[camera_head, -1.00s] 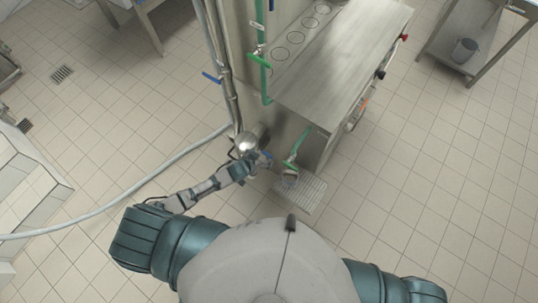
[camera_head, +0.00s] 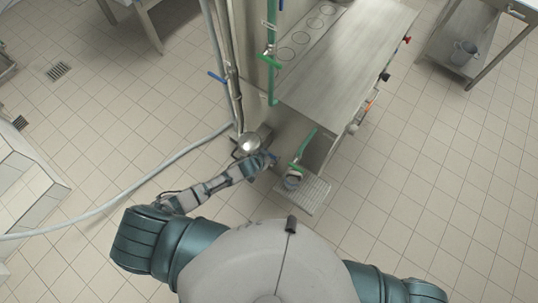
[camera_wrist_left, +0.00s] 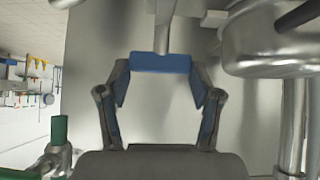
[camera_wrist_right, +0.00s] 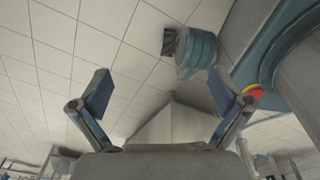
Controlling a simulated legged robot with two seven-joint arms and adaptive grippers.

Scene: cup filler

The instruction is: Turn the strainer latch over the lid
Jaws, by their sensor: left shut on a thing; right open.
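In the left wrist view, a blue handle (camera_wrist_left: 160,65) on a metal stem looks like the strainer latch. My left gripper (camera_wrist_left: 160,80) is shut on this blue handle, with a finger at each end of it. The rounded steel body (camera_wrist_left: 275,42), probably the strainer, is to the right of the handle. In the head view its shiny dome (camera_head: 249,143) is just left of my left gripper (camera_head: 267,159). The lid cannot be told apart clearly. My right gripper (camera_wrist_right: 160,92) is open and empty in its wrist view, and not visible in the head view.
A green-handled valve (camera_head: 302,150) with a cup-like vessel (camera_head: 292,180) below stands right of my left gripper, over a floor grate (camera_head: 312,196). Steel pipes (camera_head: 228,70) rise behind the dome. A pale hose (camera_head: 120,196) crosses the floor. Open floor lies right.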

